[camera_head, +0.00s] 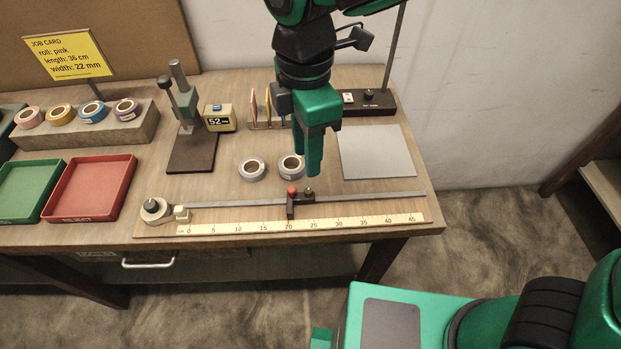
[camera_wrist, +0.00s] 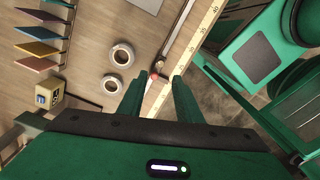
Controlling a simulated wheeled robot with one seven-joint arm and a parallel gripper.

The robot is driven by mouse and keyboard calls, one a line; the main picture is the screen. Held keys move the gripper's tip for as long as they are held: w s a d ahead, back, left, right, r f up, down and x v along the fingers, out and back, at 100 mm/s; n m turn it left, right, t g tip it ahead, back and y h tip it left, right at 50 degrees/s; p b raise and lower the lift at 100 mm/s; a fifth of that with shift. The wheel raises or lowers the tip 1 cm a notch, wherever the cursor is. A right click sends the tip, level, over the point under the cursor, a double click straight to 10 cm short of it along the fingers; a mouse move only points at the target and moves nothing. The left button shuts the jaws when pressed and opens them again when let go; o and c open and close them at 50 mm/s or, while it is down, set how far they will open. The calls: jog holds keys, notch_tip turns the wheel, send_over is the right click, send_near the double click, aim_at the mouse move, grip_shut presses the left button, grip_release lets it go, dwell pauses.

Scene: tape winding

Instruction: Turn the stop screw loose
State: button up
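The stop (camera_head: 290,209) sits on the metal rail (camera_head: 240,203), at about the 20 mark of the yellow ruler (camera_head: 335,222). It carries a red knob (camera_head: 292,190) and a dark screw-like knob (camera_head: 309,192) just right of it; which is the stop screw I cannot tell for sure. My gripper (camera_head: 309,170) hangs above and just behind the stop, apart from it. In the wrist view my gripper (camera_wrist: 155,92) shows two separated green fingers with nothing held, and the red knob (camera_wrist: 153,76) appears between and beyond their tips.
A grey plate (camera_head: 376,152) lies to the right. A press-like stand (camera_head: 183,105), red tray (camera_head: 92,188) and green tray (camera_head: 27,190) are left. A tape roll (camera_head: 155,210) sits at the rail's left end.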

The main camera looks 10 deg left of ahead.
aim_at(308, 190)
notch_tip(308, 190, down, 10)
jog(key=shift+r, duration=0.2)
jog(key=shift+c, duration=0.4)
